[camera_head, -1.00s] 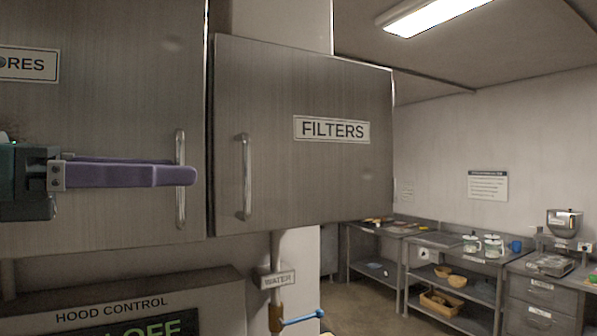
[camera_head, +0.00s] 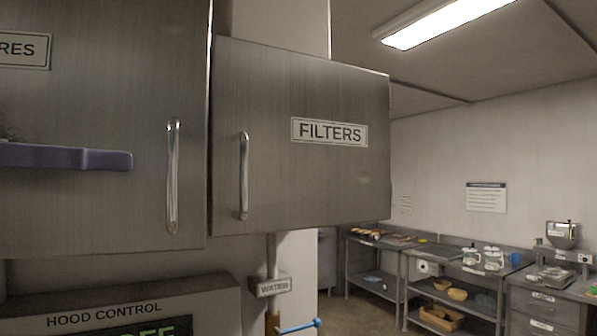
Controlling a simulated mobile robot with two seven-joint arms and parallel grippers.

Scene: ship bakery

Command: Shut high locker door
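Two high metal locker doors hang side by side. The left door (camera_head: 100,205), labelled "…RES" with its label cut off by the frame edge, has a vertical bar handle (camera_head: 173,178) near its right edge. The right door (camera_head: 310,185), labelled "FILTERS", has a handle (camera_head: 243,177) near its left edge. A dark gap separates the doors; I cannot tell how far either stands open. My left gripper (camera_head: 128,160) is in front of the left door, its purple finger pointing right, short of the handle and apart from it. Its opening is hidden side-on. My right gripper is out of view.
Below the doors are a hood control panel (camera_head: 200,298), a "WATER" sign (camera_head: 272,286) and a blue valve lever (camera_head: 298,327). Steel benches (camera_head: 420,250) with jars and bowls stand farther back at the right, with open floor before them.

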